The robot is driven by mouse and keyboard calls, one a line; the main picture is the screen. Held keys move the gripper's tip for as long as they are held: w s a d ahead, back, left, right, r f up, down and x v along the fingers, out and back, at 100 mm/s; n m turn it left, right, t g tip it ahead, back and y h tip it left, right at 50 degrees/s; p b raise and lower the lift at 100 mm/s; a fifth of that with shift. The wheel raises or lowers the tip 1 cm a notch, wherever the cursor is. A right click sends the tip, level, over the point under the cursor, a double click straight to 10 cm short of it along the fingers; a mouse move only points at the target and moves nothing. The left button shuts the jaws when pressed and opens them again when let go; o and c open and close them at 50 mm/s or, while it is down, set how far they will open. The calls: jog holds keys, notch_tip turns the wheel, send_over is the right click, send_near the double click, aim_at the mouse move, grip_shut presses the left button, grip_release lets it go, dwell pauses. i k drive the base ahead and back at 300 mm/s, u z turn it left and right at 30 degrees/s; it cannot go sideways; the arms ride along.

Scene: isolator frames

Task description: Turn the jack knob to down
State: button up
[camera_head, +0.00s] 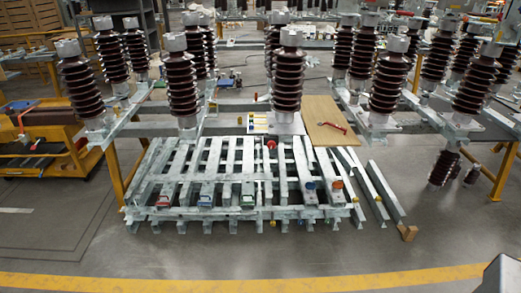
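I cannot make out for certain which thing is the jack knob. A small red round part (270,144) stands at the back middle of the stacked grey metal bars (215,165). Small coloured parts sit at the front ends of the bars: a red one (163,201), a blue one (205,201), a green one (248,201) and an orange one (337,184). They are too small to read as turned up or down. My gripper does not show. A pale block at the lower right corner may be part of my arm.
Dark ribbed insulators (288,80) stand in rows on metal frames with yellow legs (115,172). A wooden board (322,118) with a red tool lies behind the bars. A yellow cart (45,150) stands at left. The floor in front is clear up to a yellow line (220,284).

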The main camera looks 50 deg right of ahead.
aim_at(271, 145)
jog(key=u, duration=0.15)
jog(key=i, duration=0.9)
jog(key=z, duration=0.3)
